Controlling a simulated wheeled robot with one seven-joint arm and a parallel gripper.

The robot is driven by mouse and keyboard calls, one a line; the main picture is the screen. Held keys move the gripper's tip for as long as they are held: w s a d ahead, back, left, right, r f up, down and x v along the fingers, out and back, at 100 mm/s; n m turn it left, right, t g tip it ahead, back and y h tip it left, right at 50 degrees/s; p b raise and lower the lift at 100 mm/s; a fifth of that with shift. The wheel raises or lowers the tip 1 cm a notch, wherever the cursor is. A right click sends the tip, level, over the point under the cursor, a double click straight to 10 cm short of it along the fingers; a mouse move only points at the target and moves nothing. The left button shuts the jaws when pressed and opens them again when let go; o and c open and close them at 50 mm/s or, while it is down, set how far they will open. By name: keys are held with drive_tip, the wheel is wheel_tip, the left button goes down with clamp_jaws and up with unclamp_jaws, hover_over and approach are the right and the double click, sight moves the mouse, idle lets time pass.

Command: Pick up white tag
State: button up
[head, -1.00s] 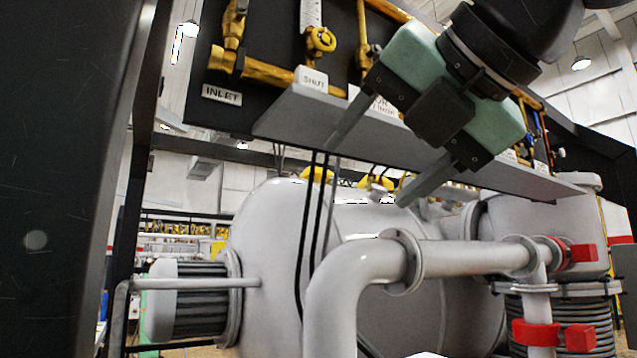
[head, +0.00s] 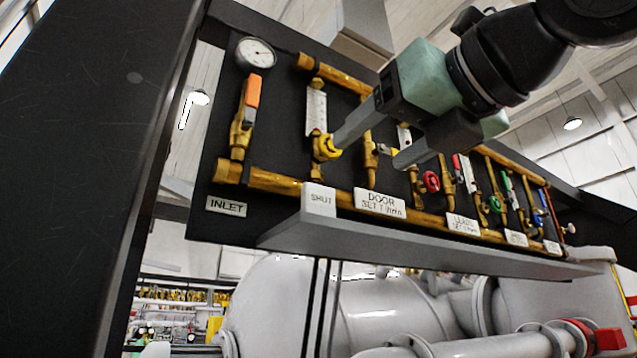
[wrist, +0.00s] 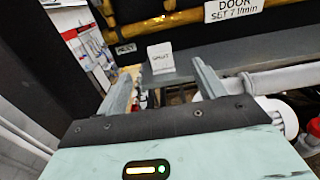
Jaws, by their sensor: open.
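A small white tag marked SHUT (head: 319,199) stands at the left end of a grey ledge (head: 420,243) below the valve panel. In the wrist view the white tag (wrist: 160,57) shows ahead, between and beyond my two fingers. My gripper (head: 366,151) is open and empty. In the head view it appears above and to the right of the tag, in front of the valves, fingers pointing left and slightly down. Its fingers also show in the wrist view (wrist: 163,76), apart from the tag.
The black panel carries brass pipes, a gauge (head: 256,54), a yellow knob (head: 326,147) and several coloured valves. Fixed labels include INLET (head: 226,206) and DOOR (head: 381,203). A dark post (head: 120,120) stands at left. Grey vessels and pipes (head: 500,346) lie below the ledge.

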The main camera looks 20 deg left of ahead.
sight(321, 187)
drive_tip(key=p+x, duration=0.2)
drive_tip(key=x, duration=0.5)
drive_tip(key=shift+f, duration=0.1)
drive_tip(key=shift+p+x, duration=0.35)
drive_tip(key=shift+x, duration=2.85)
drive_tip(key=shift+s+a, duration=0.1)
drive_tip(key=shift+s, duration=0.15)
drive_tip(key=c, duration=1.1)
